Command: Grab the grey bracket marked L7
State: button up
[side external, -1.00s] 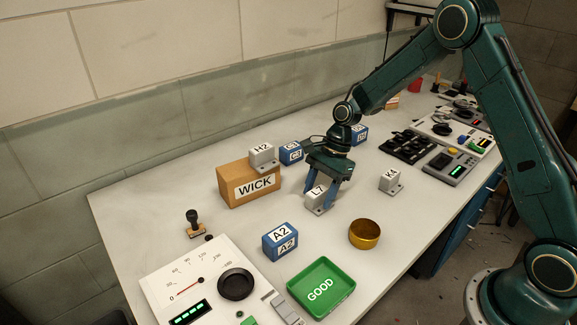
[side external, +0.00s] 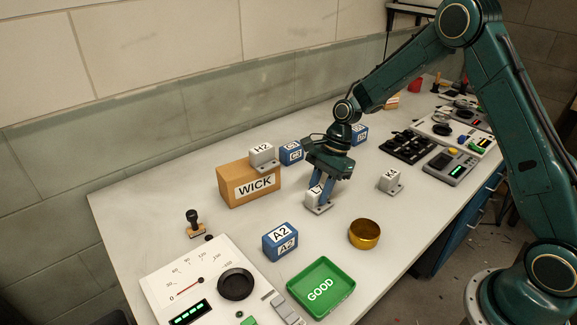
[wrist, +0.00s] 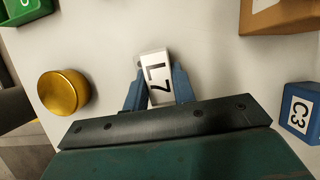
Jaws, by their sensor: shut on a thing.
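The grey bracket marked L7 (side external: 313,199) stands on the bench in the middle of the side external view. It also shows in the wrist view (wrist: 155,72), its label facing the camera. My gripper (side external: 321,192) is over it from above, with one blue finger on each side. In the wrist view my gripper (wrist: 156,88) has its fingers closed against both sides of the bracket. The fingers partly hide the label in the side external view. The bracket's base appears to rest on the bench.
The cardboard WICK box (side external: 249,187) bears grey bracket H2 (side external: 262,154). Blue block C3 (side external: 290,152) is behind my gripper. Grey bracket K4 (side external: 389,180) stands right, a brass cup (side external: 364,234) in front. Blue block A2 (side external: 280,241) and the green GOOD tray (side external: 346,293) are nearer.

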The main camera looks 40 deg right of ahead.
aim_at(320, 188)
notch_tip(320, 188, up, 20)
jog(key=shift+f, duration=0.2)
dwell(0.4)
dwell(0.5)
